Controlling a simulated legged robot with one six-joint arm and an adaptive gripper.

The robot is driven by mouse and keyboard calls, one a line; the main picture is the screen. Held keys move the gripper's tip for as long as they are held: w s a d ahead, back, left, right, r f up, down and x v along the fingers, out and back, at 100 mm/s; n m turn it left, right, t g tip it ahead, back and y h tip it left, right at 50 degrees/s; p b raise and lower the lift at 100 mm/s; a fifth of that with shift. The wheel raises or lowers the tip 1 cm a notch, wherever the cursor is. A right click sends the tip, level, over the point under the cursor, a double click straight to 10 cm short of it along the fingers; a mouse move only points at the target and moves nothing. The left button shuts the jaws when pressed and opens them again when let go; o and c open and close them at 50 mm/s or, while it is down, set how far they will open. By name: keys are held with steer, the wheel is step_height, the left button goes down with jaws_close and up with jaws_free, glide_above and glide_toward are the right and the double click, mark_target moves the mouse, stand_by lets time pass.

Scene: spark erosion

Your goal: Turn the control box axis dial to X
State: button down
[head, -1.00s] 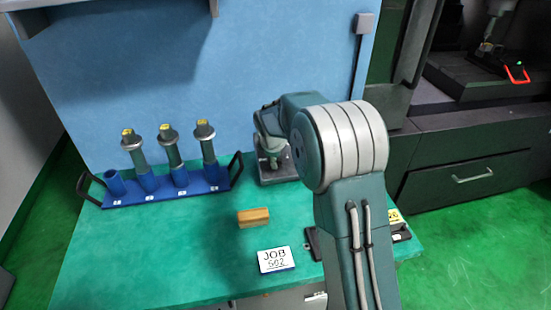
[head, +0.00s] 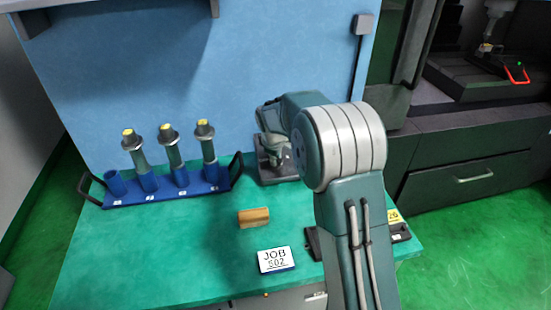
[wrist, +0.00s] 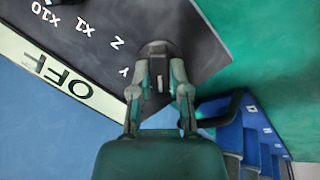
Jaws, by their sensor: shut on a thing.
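The control box is a dark panel in the wrist view (wrist: 165,18), printed with x10, x1, Z and Y. An OFF label (wrist: 60,80) runs along its pale side. Its dial (wrist: 157,48) is a dark round knob beside the Y. My gripper (wrist: 159,88) is shut on the dial, one finger on each side. A short white mark shows between the fingers. No X by itself is visible. In the head view the box (head: 266,177) stands at the back of the green table, partly hidden by my arm, with my gripper (head: 274,153) over it.
A blue rack (head: 165,196) with several capped grey holders stands left of the box. A wooden block (head: 253,217) and a JOB 502 card (head: 276,260) lie in front. A blue wall (head: 260,60) rises behind. The table's left front is clear.

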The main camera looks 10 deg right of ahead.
steer(key=m, duration=0.4)
steer(key=shift+d+f+m+g+y, duration=0.1)
steer(key=shift+f+m+g+y, duration=0.15)
steer(key=shift+m+g+y, duration=0.05)
steer(key=shift+s, duration=0.1)
stand_by(0.4)
steer(key=c, duration=0.6)
jaws_free()
steer(key=shift+r, duration=0.25)
steer(key=v, duration=1.1)
steer(key=shift+r, duration=0.2)
steer(key=shift+r, duration=0.1)
